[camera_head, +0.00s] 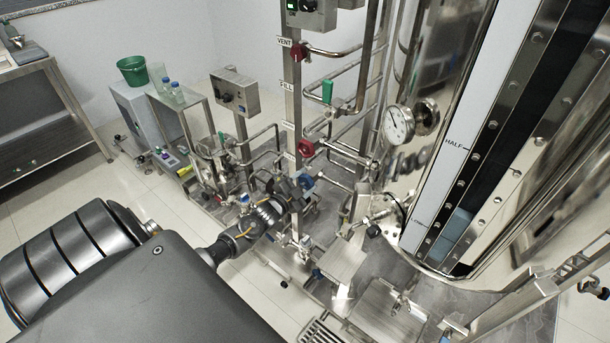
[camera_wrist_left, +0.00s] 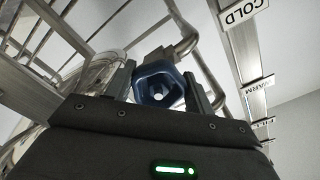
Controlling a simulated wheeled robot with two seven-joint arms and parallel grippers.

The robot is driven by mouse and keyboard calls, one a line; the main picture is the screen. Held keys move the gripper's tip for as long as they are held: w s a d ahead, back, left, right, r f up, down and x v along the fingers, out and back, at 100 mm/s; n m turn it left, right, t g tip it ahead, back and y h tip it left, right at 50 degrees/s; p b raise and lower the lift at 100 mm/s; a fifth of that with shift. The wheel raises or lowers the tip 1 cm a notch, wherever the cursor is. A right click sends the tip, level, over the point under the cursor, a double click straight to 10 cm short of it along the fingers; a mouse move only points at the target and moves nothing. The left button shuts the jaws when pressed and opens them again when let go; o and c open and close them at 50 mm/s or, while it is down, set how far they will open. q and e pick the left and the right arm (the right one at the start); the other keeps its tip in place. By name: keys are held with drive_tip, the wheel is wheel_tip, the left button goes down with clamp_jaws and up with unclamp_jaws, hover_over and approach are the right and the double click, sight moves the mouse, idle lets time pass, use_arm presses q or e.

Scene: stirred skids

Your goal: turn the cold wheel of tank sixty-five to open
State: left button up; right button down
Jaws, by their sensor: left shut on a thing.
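The blue cold wheel (camera_head: 306,181) sits on the piping beside the steel post, below a red wheel (camera_head: 306,149). In the left wrist view the blue wheel (camera_wrist_left: 157,84) is a rounded ring with a pale hub, on a bent steel pipe. My left gripper (camera_head: 298,187) reaches it from the lower left. Its two fingers (camera_wrist_left: 160,86) are shut on the wheel's opposite sides. A COLD label (camera_wrist_left: 243,12) is on the post beside it. The tall steel tank (camera_head: 475,215) stands at the right; its number is not readable here. My right gripper is not in view.
A green handle (camera_head: 327,91) and a dark red VENT wheel (camera_head: 299,52) are higher on the pipes. A dial gauge (camera_head: 398,124) is on the tank. A control box (camera_head: 235,92) and low piping stand left of the wheel.

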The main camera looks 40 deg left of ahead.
use_arm(q)
drive_tip(key=shift+n, duration=1)
drive_tip(key=n+p, duration=0.1)
drive_tip(key=n, duration=0.1)
drive_tip(key=shift+d+n, duration=0.1)
drive_tip(key=shift+n, duration=0.2)
drive_tip(key=n+p, duration=0.1)
drive_tip(key=n, duration=0.3)
drive_tip(key=shift+d+f+n, duration=0.1)
drive_tip(key=shift+n, duration=0.2)
drive_tip(key=n, duration=0.3)
drive_tip(key=shift+p, duration=0.4)
drive_tip(key=shift+d+n, duration=0.15)
drive_tip(key=shift+n, duration=0.85)
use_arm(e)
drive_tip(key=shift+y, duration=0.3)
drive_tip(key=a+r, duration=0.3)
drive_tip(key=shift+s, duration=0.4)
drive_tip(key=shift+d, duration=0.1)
use_arm(q)
drive_tip(key=shift+n, duration=0.3)
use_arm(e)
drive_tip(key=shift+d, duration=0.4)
